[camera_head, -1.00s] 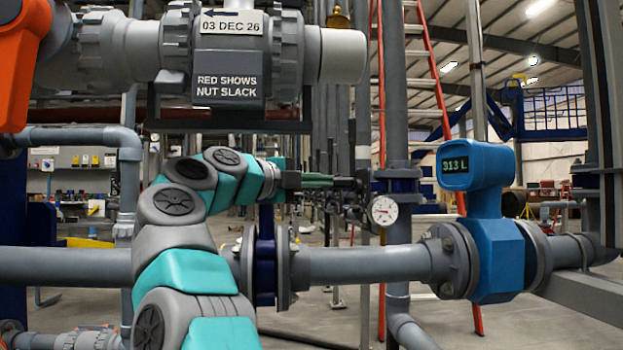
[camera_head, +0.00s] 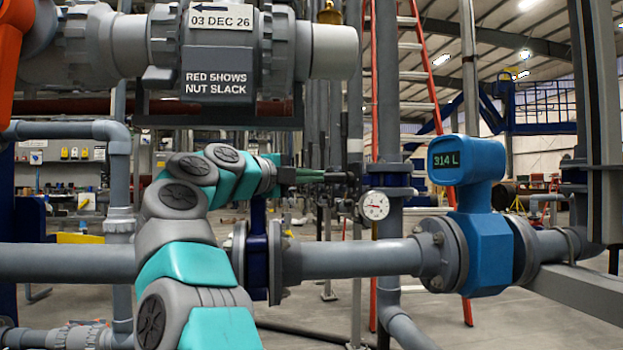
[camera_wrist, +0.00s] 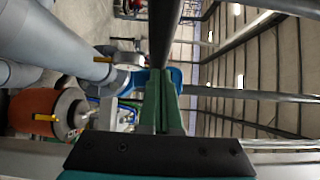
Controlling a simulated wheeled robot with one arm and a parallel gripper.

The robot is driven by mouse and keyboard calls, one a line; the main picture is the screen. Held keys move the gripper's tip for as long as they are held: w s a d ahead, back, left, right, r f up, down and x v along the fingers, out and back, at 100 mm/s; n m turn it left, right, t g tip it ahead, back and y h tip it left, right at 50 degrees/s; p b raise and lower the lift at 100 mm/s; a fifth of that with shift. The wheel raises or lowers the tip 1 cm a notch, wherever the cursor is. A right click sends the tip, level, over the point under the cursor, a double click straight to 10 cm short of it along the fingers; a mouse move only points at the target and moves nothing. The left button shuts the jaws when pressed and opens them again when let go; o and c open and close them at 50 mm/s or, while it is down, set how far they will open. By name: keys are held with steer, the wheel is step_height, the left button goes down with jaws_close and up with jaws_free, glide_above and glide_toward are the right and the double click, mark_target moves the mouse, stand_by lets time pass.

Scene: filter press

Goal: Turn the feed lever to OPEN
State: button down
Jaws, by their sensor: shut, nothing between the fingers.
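My gripper (camera_head: 316,177) has green fingers that are shut with nothing between them. It points right, above the pipe, at the middle of the head view. A dark piece (camera_head: 343,177) lies just beyond the fingertips; I cannot tell whether they touch it. In the wrist view my gripper (camera_wrist: 161,78) has its fingers together, and a black bar (camera_wrist: 165,32) runs up from near their tips. This bar may be the feed lever; no label on it is readable. A blue valve body (camera_head: 258,250) sits between flanges below my gripper, partly hidden by my arm.
A blue flow meter (camera_head: 484,255) reads 314 L. A round dial gauge (camera_head: 374,206) stands right of my gripper. A large grey pipe union (camera_head: 219,75) marked "RED SHOWS NUT SLACK" hangs above my arm. A red ladder (camera_head: 420,100) stands behind.

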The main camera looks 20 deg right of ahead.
steer(key=shift+w+d+r+n+t+y+p, duration=0.1)
steer(key=shift+w+d+n+t+y+p, duration=0.4)
steer(key=shift+n+t, duration=0.4)
steer(key=shift+w+d+r+n+t+y+p, duration=0.1)
steer(key=shift+w+d+n+t+y+p, duration=0.3)
steer(key=shift+t, duration=0.8)
steer(key=shift+w+r, duration=0.1)
steer(key=shift+w, duration=0.1)
